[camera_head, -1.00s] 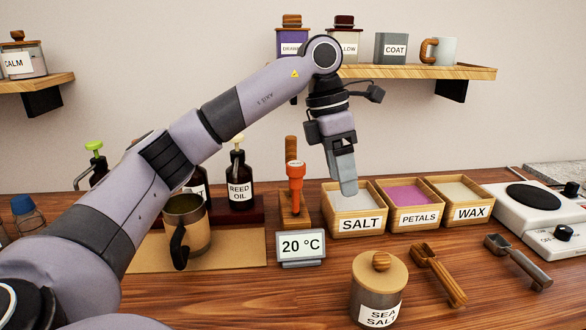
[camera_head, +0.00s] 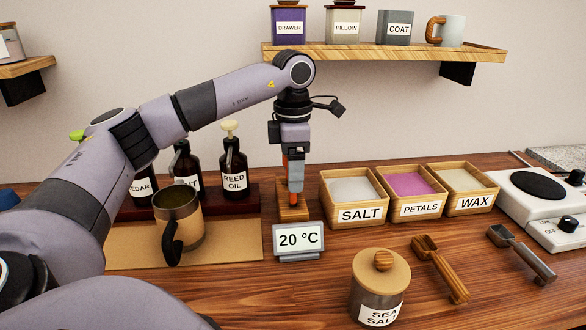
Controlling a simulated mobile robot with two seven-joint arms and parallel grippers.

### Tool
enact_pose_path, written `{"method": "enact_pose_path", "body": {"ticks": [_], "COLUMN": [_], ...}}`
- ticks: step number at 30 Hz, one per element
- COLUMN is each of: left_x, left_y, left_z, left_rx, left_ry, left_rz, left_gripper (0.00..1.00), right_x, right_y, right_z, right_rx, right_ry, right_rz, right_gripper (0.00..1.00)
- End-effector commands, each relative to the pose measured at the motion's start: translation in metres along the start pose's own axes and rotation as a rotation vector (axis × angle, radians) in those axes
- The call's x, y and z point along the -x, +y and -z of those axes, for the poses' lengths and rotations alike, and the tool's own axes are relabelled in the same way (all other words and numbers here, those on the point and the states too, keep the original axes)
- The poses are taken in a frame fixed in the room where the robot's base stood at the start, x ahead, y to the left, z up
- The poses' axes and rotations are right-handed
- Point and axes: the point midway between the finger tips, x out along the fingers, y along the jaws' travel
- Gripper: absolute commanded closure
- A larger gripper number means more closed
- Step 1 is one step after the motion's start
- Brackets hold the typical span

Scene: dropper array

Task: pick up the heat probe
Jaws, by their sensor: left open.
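The heat probe (camera_head: 293,185) stands upright in a small wooden stand (camera_head: 293,213) behind the display that reads 20 °C (camera_head: 298,240). Its orange-red body shows below and beside my gripper, and its upper part is mostly hidden. My left gripper (camera_head: 295,165) points down over the probe's top, its grey fingers overlapping it in the picture. The gripper is open; I cannot tell whether a finger touches the probe. My right gripper is not in view.
Boxes of salt (camera_head: 353,190), petals (camera_head: 409,188) and wax (camera_head: 462,182) stand to the right. Dropper bottles (camera_head: 234,168) and a mug (camera_head: 179,218) stand to the left. A sea salt jar (camera_head: 380,280) and two scoops lie in front. A shelf (camera_head: 390,52) hangs above.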

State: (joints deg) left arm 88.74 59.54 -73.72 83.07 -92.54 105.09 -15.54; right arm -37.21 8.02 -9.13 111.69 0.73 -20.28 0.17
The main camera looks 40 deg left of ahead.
Motion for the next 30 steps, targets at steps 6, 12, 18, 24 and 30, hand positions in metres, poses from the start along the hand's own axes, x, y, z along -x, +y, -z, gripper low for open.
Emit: {"method": "enact_pose_path", "body": {"ticks": [6, 12, 18, 24, 30], "left_x": [-0.009, -0.009, -0.008, -0.007, 0.004], "left_y": [0.0, 0.0, 0.0, 0.0, 0.0], "left_z": [0.0, 0.0, 0.0, 0.0, -0.001], "left_rx": [0.0, 0.0, 0.0, 0.0, 0.0], "left_ry": [-0.001, -0.001, -0.002, -0.002, -0.004], "left_rz": [0.0, 0.0, -0.001, -0.001, -0.002], "left_gripper": [0.27, 0.53, 0.87, 0.87, 0.87], "right_x": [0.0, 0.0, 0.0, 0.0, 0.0], "right_y": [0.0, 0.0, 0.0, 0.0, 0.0], "right_z": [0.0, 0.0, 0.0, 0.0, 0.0], "right_rx": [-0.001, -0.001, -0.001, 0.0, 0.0], "right_ry": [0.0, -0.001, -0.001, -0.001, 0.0], "right_rz": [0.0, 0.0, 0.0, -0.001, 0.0], "right_gripper": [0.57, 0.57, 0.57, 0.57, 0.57]}}
